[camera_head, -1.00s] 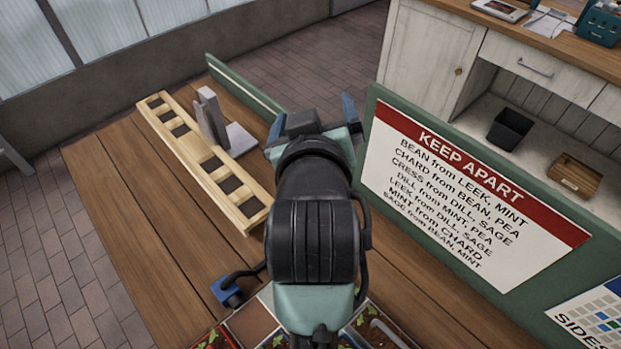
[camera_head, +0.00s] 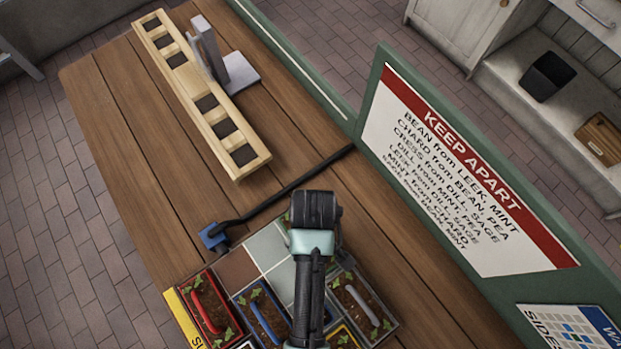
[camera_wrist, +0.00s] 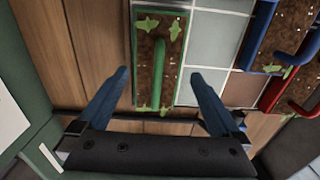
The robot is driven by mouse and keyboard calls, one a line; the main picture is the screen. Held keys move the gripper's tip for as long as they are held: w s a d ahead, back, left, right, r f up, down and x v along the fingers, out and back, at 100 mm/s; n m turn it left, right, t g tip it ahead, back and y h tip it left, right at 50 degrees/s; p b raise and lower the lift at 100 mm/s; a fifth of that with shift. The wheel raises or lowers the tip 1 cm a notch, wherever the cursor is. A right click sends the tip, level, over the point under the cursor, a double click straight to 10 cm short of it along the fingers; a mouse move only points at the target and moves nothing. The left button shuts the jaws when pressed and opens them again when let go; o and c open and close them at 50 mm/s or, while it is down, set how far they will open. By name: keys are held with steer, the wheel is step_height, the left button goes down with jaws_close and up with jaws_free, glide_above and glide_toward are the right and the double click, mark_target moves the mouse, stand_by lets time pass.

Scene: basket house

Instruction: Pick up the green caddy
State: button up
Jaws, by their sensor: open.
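The green caddy (camera_wrist: 172,70) shows in the wrist view as a narrow soil-filled box with a green rim, an upright green handle and small leaves at its ends. In the head view my arm hides it. My gripper (camera_wrist: 160,75) is open and empty, with its blue fingers spread to either side of the caddy's near end. The caddy appears between the fingers, with no clear contact; I cannot tell the height gap.
Pale tiles (camera_wrist: 208,45) lie right of the green caddy. Blue (camera_head: 263,315) and red (camera_head: 208,303) caddies and a grey-handled one (camera_head: 362,308) share the tray. A green sign board (camera_head: 470,170) stands at right. A wooden slotted rack (camera_head: 195,85) lies farther back.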

steer(key=shift+w+f+p, duration=0.2)
steer(key=shift+f+p, duration=0.1)
steer(key=shift+f, duration=2.4)
